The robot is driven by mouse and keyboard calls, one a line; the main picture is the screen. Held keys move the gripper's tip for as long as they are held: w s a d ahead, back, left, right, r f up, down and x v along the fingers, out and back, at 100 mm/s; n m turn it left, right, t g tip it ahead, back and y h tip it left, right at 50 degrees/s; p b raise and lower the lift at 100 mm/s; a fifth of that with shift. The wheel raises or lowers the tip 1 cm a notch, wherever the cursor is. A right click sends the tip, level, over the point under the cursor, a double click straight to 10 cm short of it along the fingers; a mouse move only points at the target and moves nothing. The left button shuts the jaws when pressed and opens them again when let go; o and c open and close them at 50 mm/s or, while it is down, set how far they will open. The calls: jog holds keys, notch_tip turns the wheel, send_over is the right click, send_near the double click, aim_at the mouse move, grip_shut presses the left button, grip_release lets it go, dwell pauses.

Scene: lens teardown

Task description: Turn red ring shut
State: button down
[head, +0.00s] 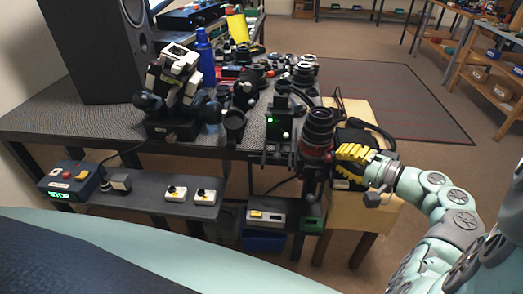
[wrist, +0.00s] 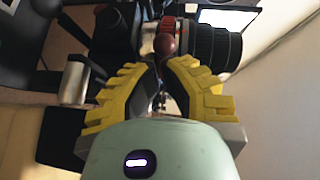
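A black ridged lens (head: 318,125) stands upright on a stand at the table's front edge. A red ring (head: 314,153) goes around its lower part. In the wrist view the lens (wrist: 218,47) lies sideways, with a red ball knob (wrist: 165,44) beside it. My gripper (head: 340,153) is right of the red ring, its yellow fingers pointing at it. In the wrist view my gripper (wrist: 160,67) has its fingertips close together with a narrow gap, just short of the knob. I see nothing held between them. Whether a fingertip touches the knob is unclear.
A lower shelf carries a control box (head: 73,180) reading STOP. A wooden stool (head: 365,208) with a black item stands below my gripper.

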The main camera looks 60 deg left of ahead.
aim_at(313, 155)
jog(key=shift+s+d+m+t+p, duration=0.1)
jog(key=shift+s+m+t+p, duration=0.25)
jog(key=shift+m+t, duration=0.4)
jog(key=shift+s+d+m+t+p, duration=0.15)
jog(key=shift+s+m+t, duration=0.25)
jog(key=shift+t, duration=0.55)
jog(key=shift+s+a+m+t+p, duration=0.2)
jog(key=shift+s+m+t, duration=0.3)
jog(key=shift+m+t, duration=0.35)
jog(key=shift+s+a+m+t+p, duration=0.15)
jog(key=shift+s+m+t, duration=0.35)
jog(key=shift+t, duration=0.55)
dwell(0.5)
jog(key=shift+s+a+m+t+h, duration=0.25)
jog(key=shift+s+m+t+h, duration=0.3)
jog(key=shift+m+t, duration=0.55)
jog(key=shift+s+a+m+t+h, duration=0.3)
jog(key=shift+s+m+t, duration=0.4)
jog(key=shift+t, duration=0.7)
jog(key=shift+s+a, duration=0.2)
jog(key=shift+s, duration=0.05)
dwell(1.2)
